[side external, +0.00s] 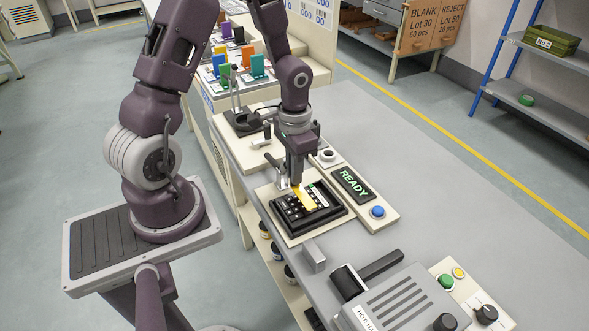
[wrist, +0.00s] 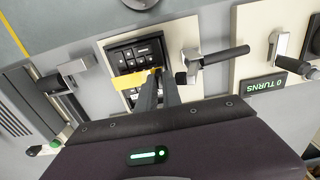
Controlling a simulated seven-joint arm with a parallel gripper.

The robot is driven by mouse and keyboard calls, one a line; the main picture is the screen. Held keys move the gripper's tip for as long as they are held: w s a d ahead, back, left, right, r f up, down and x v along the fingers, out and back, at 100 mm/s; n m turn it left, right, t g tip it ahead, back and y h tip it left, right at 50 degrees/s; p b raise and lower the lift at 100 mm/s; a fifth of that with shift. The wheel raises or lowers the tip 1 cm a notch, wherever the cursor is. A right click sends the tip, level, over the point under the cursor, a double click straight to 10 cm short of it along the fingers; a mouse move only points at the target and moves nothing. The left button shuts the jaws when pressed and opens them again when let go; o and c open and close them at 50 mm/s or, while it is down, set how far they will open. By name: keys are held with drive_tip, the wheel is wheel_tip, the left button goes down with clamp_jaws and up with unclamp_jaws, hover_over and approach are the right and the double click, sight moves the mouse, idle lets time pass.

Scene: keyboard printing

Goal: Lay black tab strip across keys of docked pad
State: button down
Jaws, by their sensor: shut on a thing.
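A black keypad (side external: 289,212) with pale-marked keys sits docked on a cream plate; it also shows in the wrist view (wrist: 142,50). A yellow strip (side external: 306,199) lies over or just above part of its keys, also in the wrist view (wrist: 128,80). I see no black strip; any black tab at the held end is hidden or too small to tell. My gripper (side external: 296,183) points down over the pad and is shut on the strip's end, near the fingertips in the wrist view (wrist: 158,74). I cannot tell whether the strip touches the keys.
A lever clamp (wrist: 215,61) stands close beside the pad. A READY display (side external: 351,183) and blue button (side external: 377,211) are to its right. A grey hot machine (side external: 400,300) stands in front. Coloured tabs (side external: 258,66) stand in a rack behind. The bench right of the display is clear.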

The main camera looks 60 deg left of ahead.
drive_tip(key=shift+f, duration=0.25)
drive_tip(key=c, duration=1.4)
unclamp_jaws()
drive_tip(key=shift+c, duration=0.2)
wheel_tip(320, 180, up, 6)
drive_tip(key=shift+a+f, duration=0.1)
drive_tip(key=shift+a, duration=0.05)
drive_tip(key=shift+r, duration=0.65)
drive_tip(key=shift+d+r, duration=0.2)
drive_tip(key=shift+r, duration=0.1)
drive_tip(key=s+d+r+t, duration=0.2)
drive_tip(key=s+d+r, duration=0.3)
drive_tip(key=r, duration=0.3)
drive_tip(key=s+d+r+t, duration=0.3)
drive_tip(key=s+d+r, duration=0.2)
drive_tip(key=s+r, duration=0.3)
drive_tip(key=shift+r+t, duration=0.3)
drive_tip(key=shift+r, duration=0.3)
